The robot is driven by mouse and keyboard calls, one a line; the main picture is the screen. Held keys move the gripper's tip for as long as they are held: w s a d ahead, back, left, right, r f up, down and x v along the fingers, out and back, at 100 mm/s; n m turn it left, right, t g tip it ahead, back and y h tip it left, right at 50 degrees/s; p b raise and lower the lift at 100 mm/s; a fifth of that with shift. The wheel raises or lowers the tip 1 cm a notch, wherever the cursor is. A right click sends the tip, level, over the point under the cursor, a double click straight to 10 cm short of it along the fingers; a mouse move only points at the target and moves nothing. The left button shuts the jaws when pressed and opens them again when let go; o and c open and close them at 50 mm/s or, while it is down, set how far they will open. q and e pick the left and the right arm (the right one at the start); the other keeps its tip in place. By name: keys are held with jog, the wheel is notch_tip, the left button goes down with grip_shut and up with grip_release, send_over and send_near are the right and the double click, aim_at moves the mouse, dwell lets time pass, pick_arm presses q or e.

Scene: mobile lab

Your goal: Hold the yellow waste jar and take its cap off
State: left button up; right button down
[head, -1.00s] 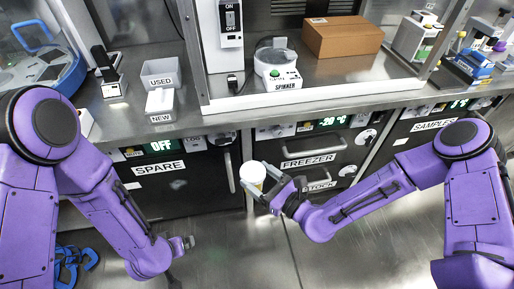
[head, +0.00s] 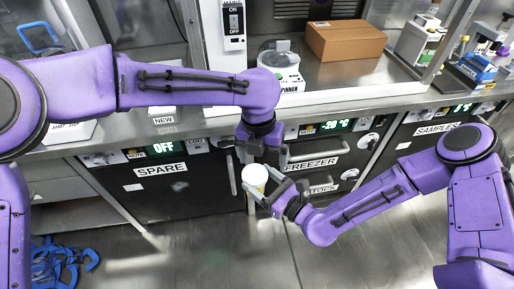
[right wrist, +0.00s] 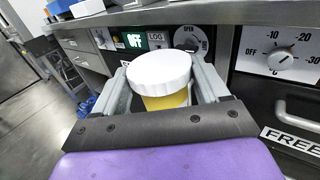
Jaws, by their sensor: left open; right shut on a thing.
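The yellow waste jar (right wrist: 165,101) has a wide white cap (right wrist: 160,72) on top. My right gripper (head: 268,190) is shut around the jar's body and holds it upright in the air in front of the bench doors. In the head view the jar's white cap (head: 254,175) faces up toward the camera. My left gripper (head: 262,160) is above and just behind the cap, pointing down with its fingers apart. In the head view I cannot tell whether its fingers touch the cap. The left gripper does not show in the right wrist view.
The steel bench with the SPARE door (head: 160,185) and FREEZER drawers (head: 318,163) stands close behind the jar. The spinner (head: 280,62) and a cardboard box (head: 345,40) sit on top. Blue straps (head: 62,262) lie on the floor at left. The floor in front is clear.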

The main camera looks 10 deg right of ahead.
aim_at(257, 173)
pick_arm(q)
jog(key=m, duration=0.1)
jog(key=w+m, duration=0.1)
jog(key=w+a+m, duration=0.1)
jog(key=shift+r+y, duration=0.25)
jog(key=shift+y, duration=0.15)
jog(key=shift+a+f, duration=0.1)
jog(key=shift+f, duration=0.2)
notch_tip(257, 173, down, 7)
jog(key=shift+f, duration=0.15)
jog(key=shift+c, duration=0.4)
